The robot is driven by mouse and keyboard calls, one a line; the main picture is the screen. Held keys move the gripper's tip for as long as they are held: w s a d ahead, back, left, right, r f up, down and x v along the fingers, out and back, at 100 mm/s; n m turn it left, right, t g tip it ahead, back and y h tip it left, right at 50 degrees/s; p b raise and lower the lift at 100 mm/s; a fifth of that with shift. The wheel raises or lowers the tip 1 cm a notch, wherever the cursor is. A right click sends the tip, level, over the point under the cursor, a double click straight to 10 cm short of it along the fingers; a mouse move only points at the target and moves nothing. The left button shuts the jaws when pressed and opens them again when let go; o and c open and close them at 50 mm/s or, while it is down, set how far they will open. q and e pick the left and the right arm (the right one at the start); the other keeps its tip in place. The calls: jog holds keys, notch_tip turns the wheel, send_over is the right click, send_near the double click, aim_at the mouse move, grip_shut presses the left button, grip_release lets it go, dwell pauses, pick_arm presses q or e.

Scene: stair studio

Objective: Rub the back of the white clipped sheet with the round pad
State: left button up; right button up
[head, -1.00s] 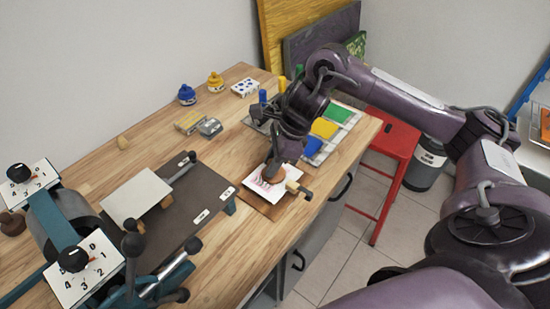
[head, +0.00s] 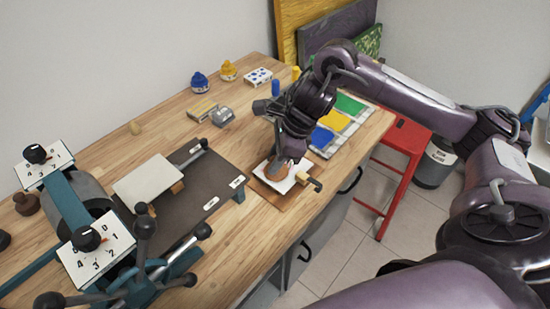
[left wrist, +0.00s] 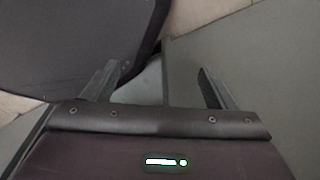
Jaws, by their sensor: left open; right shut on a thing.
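The white sheet (head: 290,183) lies on a small wooden board (head: 265,190) near the right edge of the bench. A wooden clip (head: 314,184) sits at the sheet's right end. My right gripper (head: 284,157) points down over the sheet and is shut on the brown round pad (head: 276,172). The pad is over the sheet and appears to touch it; the exact contact is hidden. The arm hides the fingertips and part of the sheet. My left gripper (left wrist: 158,80) shows only in the left wrist view, open with nothing between its fingers.
A teal press with a dark bed (head: 165,222) and pale plate (head: 148,178) stands at left. Coloured pads (head: 335,122) lie behind the sheet. A red stool (head: 400,145) is beside the bench.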

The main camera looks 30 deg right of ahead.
jog(key=shift+w+d+f, duration=0.1)
jog(key=shift+w+d, duration=0.1)
jog(key=shift+d, duration=0.5)
jog(key=shift+w+d+b, duration=0.1)
jog(key=shift+w+d, duration=0.15)
jog(key=shift+d, duration=0.4)
jog(key=shift+w+d+b, duration=0.1)
jog(key=shift+w+d, duration=0.1)
jog(key=shift+d, duration=0.45)
jog(key=shift+w+d+b, duration=0.1)
jog(key=shift+w+d, duration=0.15)
jog(key=shift+d, duration=0.4)
jog(key=shift+s+a, duration=0.2)
jog(key=shift+a, duration=0.35)
jog(key=shift+s+a, duration=0.15)
jog(key=shift+a, duration=0.35)
jog(key=shift+a, duration=0.1)
jog(key=shift+s+a, duration=0.35)
jog(key=shift+a, duration=0.55)
jog(key=shift+s+a, duration=0.3)
jog(key=shift+a, duration=0.55)
